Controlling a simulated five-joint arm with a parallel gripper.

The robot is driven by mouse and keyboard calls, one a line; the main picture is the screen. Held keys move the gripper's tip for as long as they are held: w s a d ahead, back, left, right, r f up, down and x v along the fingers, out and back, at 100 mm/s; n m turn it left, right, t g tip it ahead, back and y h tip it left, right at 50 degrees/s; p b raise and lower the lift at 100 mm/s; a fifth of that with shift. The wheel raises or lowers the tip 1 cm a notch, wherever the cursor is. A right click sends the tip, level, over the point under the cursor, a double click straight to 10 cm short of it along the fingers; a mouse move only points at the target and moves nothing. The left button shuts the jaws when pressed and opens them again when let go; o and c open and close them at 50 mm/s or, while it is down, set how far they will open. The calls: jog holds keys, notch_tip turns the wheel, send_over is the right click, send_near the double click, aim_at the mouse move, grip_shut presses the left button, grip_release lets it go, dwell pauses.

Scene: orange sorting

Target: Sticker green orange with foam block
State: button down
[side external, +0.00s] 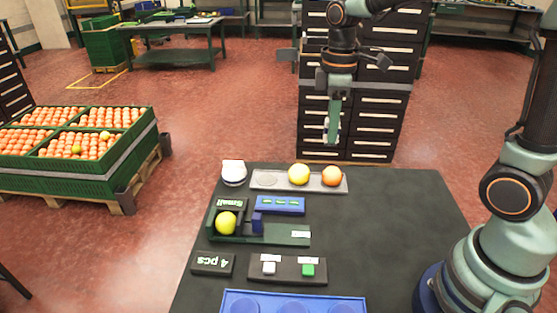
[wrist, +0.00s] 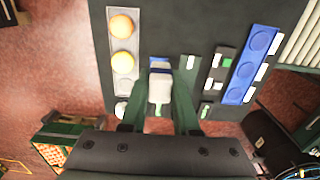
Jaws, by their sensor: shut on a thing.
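My gripper (side external: 331,138) hangs high behind the far edge of the table, well away from the fruit. In the wrist view its two green fingers (wrist: 160,88) are shut on a small pale block (wrist: 160,84), apparently the foam block; blue shows just beyond it, and I cannot tell whether that belongs to the block. The yellow-green orange (side external: 225,223) sits at the left end of a dark green holder (side external: 288,236), beside a blue upright piece (side external: 257,221). The green orange is not visible in the wrist view.
A grey tray (side external: 264,182) holds a yellow and an orange fruit; it also shows in the wrist view (wrist: 121,86). A round white-topped item (side external: 233,171) stands left. A dark panel (side external: 287,277) has white and green buttons. A blue tray (side external: 230,297) lies in front.

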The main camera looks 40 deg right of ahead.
jog(key=shift+w+a+f, duration=0.8)
jog(key=shift+w+f, duration=0.1)
jog(key=shift+f, duration=2)
jog(key=shift+w+a+f, duration=0.8)
jog(key=shift+w+f, duration=0.1)
jog(key=shift+f, duration=1.95)
jog(key=shift+w+a+f, duration=0.8)
jog(key=shift+w+f, duration=0.1)
jog(key=shift+f, duration=2)
jog(key=shift+f, duration=0.6)
notch_tip(320, 180, up, 7)
jog(key=shift+r, duration=0.1)
